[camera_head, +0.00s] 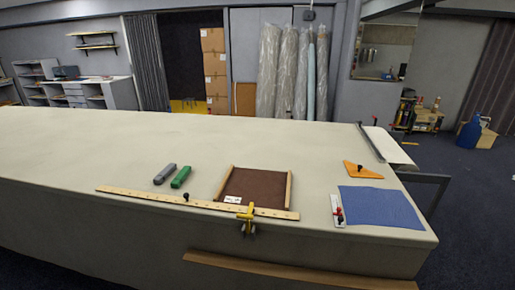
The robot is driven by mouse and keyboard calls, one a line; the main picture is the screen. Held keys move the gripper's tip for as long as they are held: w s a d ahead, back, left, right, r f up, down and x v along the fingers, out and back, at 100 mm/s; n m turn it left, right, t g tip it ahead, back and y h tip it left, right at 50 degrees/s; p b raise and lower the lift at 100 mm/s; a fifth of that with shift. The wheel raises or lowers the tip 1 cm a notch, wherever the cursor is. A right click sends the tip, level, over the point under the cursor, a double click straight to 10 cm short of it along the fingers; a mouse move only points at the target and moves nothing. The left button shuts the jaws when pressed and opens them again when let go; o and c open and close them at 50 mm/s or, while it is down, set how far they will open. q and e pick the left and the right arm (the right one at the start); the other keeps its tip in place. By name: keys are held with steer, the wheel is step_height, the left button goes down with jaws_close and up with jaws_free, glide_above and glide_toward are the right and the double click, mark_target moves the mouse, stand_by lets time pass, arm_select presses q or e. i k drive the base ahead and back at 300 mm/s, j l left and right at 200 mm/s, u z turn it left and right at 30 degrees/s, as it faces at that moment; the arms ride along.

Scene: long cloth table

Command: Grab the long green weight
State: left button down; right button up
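The long green weight (181,177) lies on the pale cloth-covered table (90,150), left of the middle. A similar grey weight (165,174) lies just to its left, roughly parallel, with a small gap between them. Neither of my grippers is in view, and nothing touches the green weight.
A wooden ruler (140,194) with a black knob lies in front of the weights. A brown panel (257,187) with wooden side strips is to their right, with a yellow clamp (247,214) at the table edge. Blue cloth (382,208) and an orange triangle (362,171) lie farther right.

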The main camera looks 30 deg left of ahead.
mark_target(179, 178)
steer(key=u, duration=1.55)
steer(key=i+j, duration=0.2)
steer(key=j, duration=0.15)
steer(key=i+j+z, duration=0.15)
steer(key=j, duration=0.15)
steer(key=i+j, duration=0.2)
steer(key=j, duration=0.15)
steer(key=i+j+z, duration=0.1)
steer(key=j, duration=0.25)
steer(key=i+j, duration=0.2)
steer(key=j, duration=0.15)
steer(key=i+j+z, duration=0.15)
steer(key=j, duration=0.2)
